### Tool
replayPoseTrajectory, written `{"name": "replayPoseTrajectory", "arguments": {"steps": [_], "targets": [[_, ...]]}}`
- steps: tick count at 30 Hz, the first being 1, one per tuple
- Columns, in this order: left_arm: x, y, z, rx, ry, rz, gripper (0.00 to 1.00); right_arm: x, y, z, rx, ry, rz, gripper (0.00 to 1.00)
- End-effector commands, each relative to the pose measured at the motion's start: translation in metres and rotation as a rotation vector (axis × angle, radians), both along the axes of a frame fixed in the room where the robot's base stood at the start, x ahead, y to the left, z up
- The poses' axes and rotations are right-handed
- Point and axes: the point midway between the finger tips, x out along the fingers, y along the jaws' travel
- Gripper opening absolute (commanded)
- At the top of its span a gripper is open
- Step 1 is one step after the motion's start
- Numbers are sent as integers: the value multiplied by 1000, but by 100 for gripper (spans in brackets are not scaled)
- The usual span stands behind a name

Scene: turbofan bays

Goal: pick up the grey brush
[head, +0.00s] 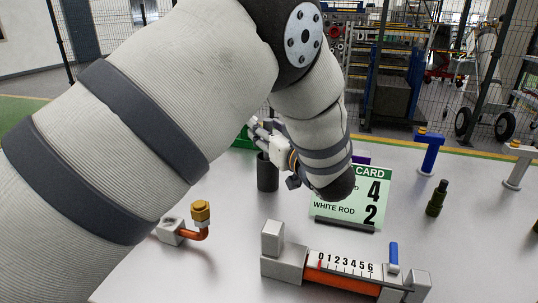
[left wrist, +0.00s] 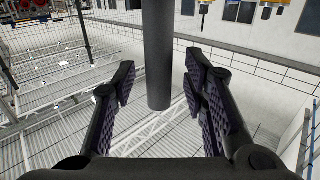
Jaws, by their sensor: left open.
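My left gripper (head: 262,133) is partly hidden behind my own forearm in the head view, close to the top of a dark grey upright cylinder (head: 267,172) on the table. In the left wrist view the gripper (left wrist: 160,88) is open. A dark grey cylinder (left wrist: 157,50) comes down from the top edge between the spread fingers, with clear gaps on both sides. I cannot tell whether this is the grey brush or its handle. No bristles show in either view. My right gripper is not in view.
The table (head: 460,240) holds a pipe elbow with a brass nut (head: 201,211), a numbered gauge block (head: 345,268), a green card (head: 350,197), a dark green bottle-like piece (head: 437,198) and a blue stand (head: 431,152). My left arm covers much of the left side.

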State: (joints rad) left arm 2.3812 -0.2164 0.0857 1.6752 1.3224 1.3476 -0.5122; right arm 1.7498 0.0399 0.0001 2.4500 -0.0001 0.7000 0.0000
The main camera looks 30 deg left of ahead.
Motion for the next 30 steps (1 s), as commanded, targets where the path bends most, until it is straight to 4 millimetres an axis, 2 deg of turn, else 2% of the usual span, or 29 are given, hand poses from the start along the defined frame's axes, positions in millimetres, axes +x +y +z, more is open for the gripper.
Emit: {"name": "replayPoseTrajectory", "arguments": {"steps": [5,10,11,21,23,30], "targets": [[0,0,1,0,-1,0,40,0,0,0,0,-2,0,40],[0,0,1,0,-1,0,2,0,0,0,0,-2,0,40],[0,0,1,0,-1,0,0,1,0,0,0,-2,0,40],[0,0,6,0,-4,0,0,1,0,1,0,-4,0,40],[0,0,17,-1,-9,1,0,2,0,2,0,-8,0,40],[-1,0,77,-2,-7,0,0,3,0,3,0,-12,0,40]]}}
